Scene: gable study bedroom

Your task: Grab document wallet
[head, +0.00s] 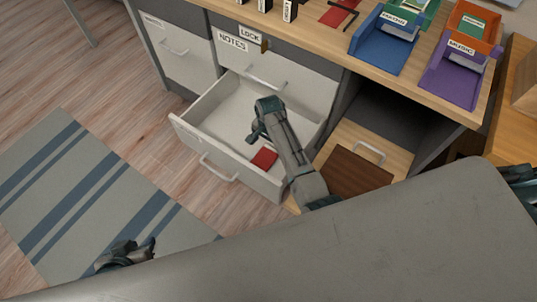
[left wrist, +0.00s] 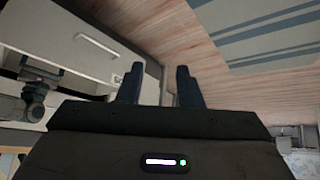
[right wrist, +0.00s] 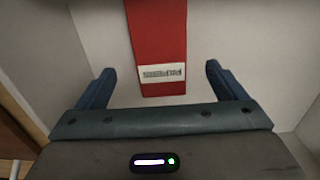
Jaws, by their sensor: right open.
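The red document wallet (head: 264,157) lies in the open drawer (head: 185,124), near its front right part. In the right wrist view the wallet (right wrist: 157,40) is a red strip with a white printed label at its near end, its far end cut off by the frame edge. My right gripper (head: 256,131) reaches down into the drawer and is open. Its fingers stand apart on either side of the wallet's near end, not touching it. My left gripper (head: 140,247) is over the floor at the lower left, its fingers apart with nothing between them (left wrist: 158,70).
The desk top (head: 330,47) carries a blue tray (head: 382,47) and a purple tray (head: 452,80). A closed drawer (head: 180,50) is to the left. A wooden-fronted compartment with a brown panel (head: 352,174) is right of the open drawer. A striped rug (head: 75,190) covers open floor.

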